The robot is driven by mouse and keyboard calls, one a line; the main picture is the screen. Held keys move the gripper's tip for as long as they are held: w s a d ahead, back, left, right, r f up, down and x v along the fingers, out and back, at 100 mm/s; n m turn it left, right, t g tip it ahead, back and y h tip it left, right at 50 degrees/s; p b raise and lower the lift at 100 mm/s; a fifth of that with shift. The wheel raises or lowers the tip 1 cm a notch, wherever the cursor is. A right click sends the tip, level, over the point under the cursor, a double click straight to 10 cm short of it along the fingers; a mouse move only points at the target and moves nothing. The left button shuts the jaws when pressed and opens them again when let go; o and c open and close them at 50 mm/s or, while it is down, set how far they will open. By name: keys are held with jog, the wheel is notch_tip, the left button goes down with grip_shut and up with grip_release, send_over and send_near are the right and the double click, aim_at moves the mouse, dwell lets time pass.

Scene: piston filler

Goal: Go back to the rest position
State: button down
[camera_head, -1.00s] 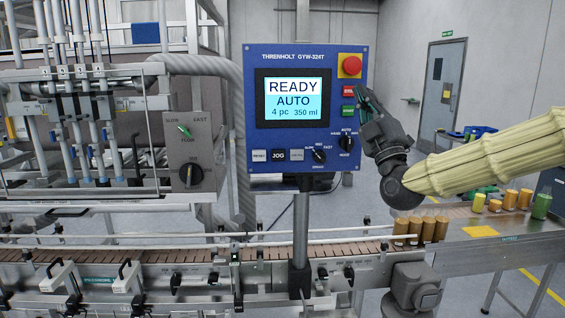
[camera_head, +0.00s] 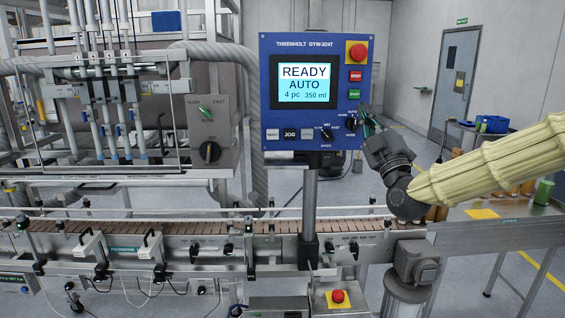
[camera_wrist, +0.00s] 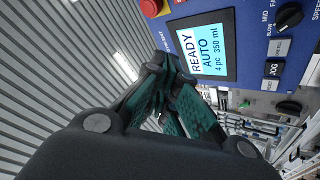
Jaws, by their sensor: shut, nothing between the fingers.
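My gripper (camera_head: 366,120) is at the right edge of the blue control panel (camera_head: 268,110), near the mode knob and below the green start button (camera_head: 355,94). Its teal-padded fingers also show in the wrist view (camera_wrist: 172,95), tips together and empty, with the panel beyond them. I cannot tell whether the fingers touch the panel. The screen (camera_head: 304,86) reads READY, AUTO, 4 pc, 350 ml. My yellow-sleeved arm reaches in from the right.
A conveyor (camera_head: 200,227) runs across below the panel, with filling nozzles (camera_head: 110,110) at the left. A red emergency button (camera_head: 337,296) sits low on a yellow plate. Orange containers (camera_head: 527,187) and a green one (camera_head: 544,191) stand at the right, partly behind my arm.

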jog(key=a+f+m+g, duration=0.2)
jog(key=f+g, duration=0.1)
jog(key=f, duration=1.1)
jog(key=a+f+m+g, duration=0.15)
jog(key=f+g, duration=0.25)
jog(key=f, duration=0.9)
jog(key=s+f+m+g+h, duration=0.1)
jog(key=s+f+m+g, duration=0.2)
jog(key=f, duration=0.8)
jog(key=s+f+g+h, duration=0.15)
jog(key=s+f, duration=0.35)
jog(key=f, duration=0.7)
jog(key=s+d+f+m+g+h, duration=0.1)
jog(key=s+f+m+g, duration=0.4)
jog(key=s+f, duration=1.15)
jog(key=s+d+f+m+g+h, duration=0.1)
jog(key=s+f+g, duration=0.3)
jog(key=s, duration=0.8)
jog(key=s+d+f+m+g+h, duration=0.1)
jog(key=s+d+f+g, duration=0.3)
jog(key=s, duration=0.8)
notch_tip(320, 180, down, 3)
jog(key=shift+r+m, duration=0.2)
jog(key=shift+m, duration=0.35)
jog(key=c, duration=2.2)
grip_release()
jog(key=shift+h, duration=0.25)
